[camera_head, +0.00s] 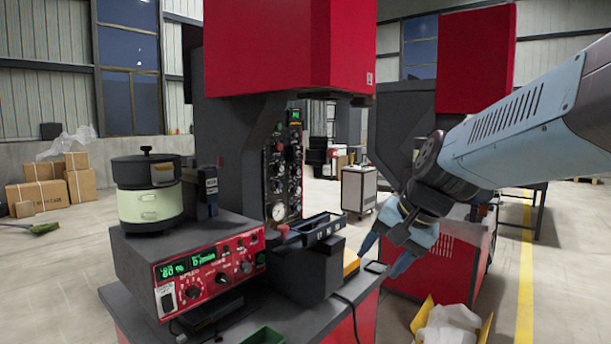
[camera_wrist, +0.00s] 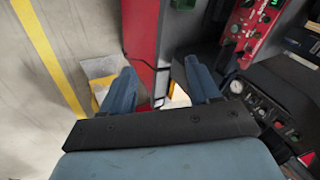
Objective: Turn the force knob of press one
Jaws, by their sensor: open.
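Press one appears to be the nearest red and black press (camera_head: 275,50); its number is not readable. Its dark upright control panel (camera_head: 283,175) carries several small knobs, a green display and a white round gauge (camera_head: 278,211). In the wrist view, the black panel (camera_wrist: 262,108) with the gauge (camera_wrist: 236,87) lies at the right edge. I cannot tell which knob is the force knob. My gripper (camera_head: 386,256) is open and empty, pointing down to the right of the panel, apart from it. Its two blue fingers (camera_wrist: 158,72) show in the wrist view.
A red control box (camera_head: 208,272) with displays and several knobs stands front left, bearing a green-and-black pot (camera_head: 150,190). A yellow bin (camera_head: 450,323) stands on the floor. A second red press (camera_head: 478,60) stands behind my arm.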

